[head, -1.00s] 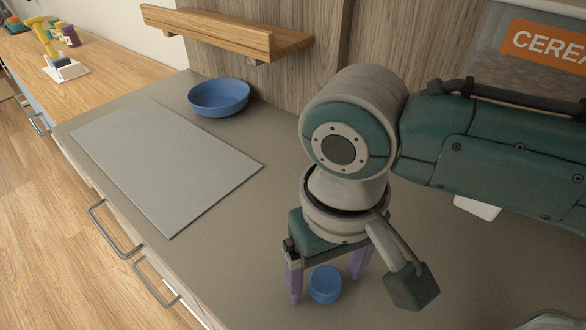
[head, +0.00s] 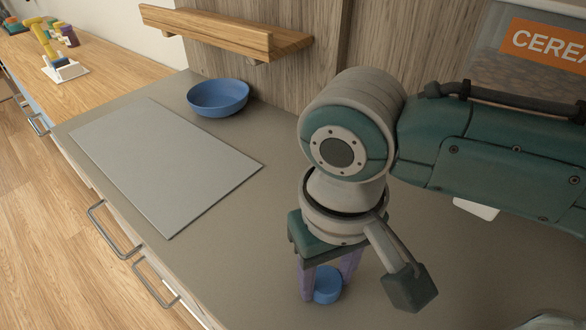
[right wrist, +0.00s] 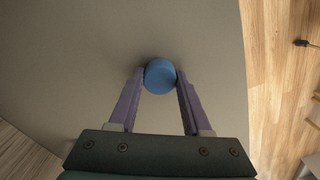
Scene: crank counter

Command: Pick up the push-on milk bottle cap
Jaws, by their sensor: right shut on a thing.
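The milk bottle cap is a small blue round cap (head: 327,286) at the front of the counter in the head view. It also shows in the right wrist view as a blue disc (right wrist: 160,74) between the fingertips. My right gripper (head: 326,284) points down with its purple fingers on both sides of the cap. In the right wrist view the right gripper (right wrist: 160,78) has both fingertips against the cap's sides, shut on it. The cap appears at counter level; I cannot tell whether it is lifted at all. My left gripper is not in view.
A grey flat board (head: 165,164) lies on the counter (head: 245,205) at the left, with a blue bowl (head: 218,97) behind it. A wooden shelf (head: 225,32) is on the wall. A cereal container (head: 530,60) stands at the back right. The counter's front edge is near the cap.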

